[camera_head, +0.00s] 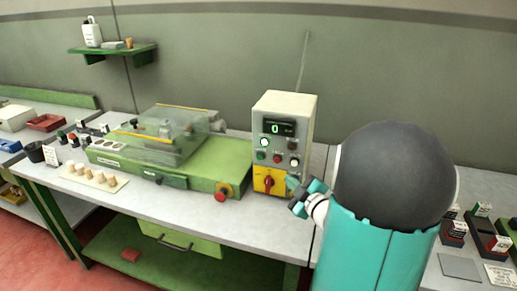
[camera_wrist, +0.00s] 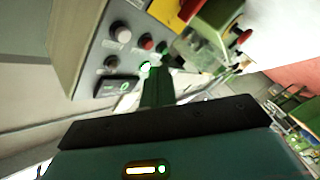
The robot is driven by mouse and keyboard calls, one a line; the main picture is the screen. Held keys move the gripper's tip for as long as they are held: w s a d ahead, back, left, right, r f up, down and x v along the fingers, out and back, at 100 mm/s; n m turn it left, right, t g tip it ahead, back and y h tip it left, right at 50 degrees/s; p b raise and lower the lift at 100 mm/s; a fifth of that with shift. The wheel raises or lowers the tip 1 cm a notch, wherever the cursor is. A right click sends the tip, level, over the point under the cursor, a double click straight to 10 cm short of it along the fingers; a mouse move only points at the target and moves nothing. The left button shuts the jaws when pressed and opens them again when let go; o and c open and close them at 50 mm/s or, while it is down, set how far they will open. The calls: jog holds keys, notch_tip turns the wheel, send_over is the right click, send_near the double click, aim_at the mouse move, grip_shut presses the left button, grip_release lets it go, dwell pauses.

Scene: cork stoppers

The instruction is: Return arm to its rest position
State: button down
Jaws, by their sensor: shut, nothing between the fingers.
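My arm reaches in from the right in the head view, its dark rounded joint and teal link covering part of the bench. My gripper (camera_head: 305,196) is shut and empty. It is close in front of the control box (camera_head: 284,108), just right of the red rotary switch on a yellow plate (camera_head: 268,181); I cannot tell whether it touches. The box shows a green "0" on its display (camera_head: 276,128). In the wrist view the box face (camera_wrist: 105,50) appears turned, with a lit green button (camera_wrist: 146,67) just beyond my gripper (camera_wrist: 157,80).
A green machine with a clear cover (camera_head: 180,150) stands left of the box, with a red stop button (camera_head: 221,195) at its front corner. Several corks stand on a pale board (camera_head: 93,178). Small dark bins (camera_head: 487,240) lie right of my arm. A wall shelf (camera_head: 113,53) hangs upper left.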

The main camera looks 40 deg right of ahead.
jog(key=a+r+m+g+h, duration=0.3)
jog(key=a+r+m+g, duration=0.3)
jog(key=a, duration=0.5)
jog(key=s+a+m+g+y, duration=0.1)
jog(key=s+a+g+y, duration=0.1)
jog(key=s+a, duration=0.5)
jog(key=s+a+m+g+y, duration=0.1)
jog(key=s+a+g+y, duration=0.2)
jog(key=s+a, duration=0.4)
jog(key=a+r, duration=0.1)
jog(key=a, duration=0.4)
jog(key=shift+s+a, duration=0.15)
jog(key=shift+s, duration=0.15)
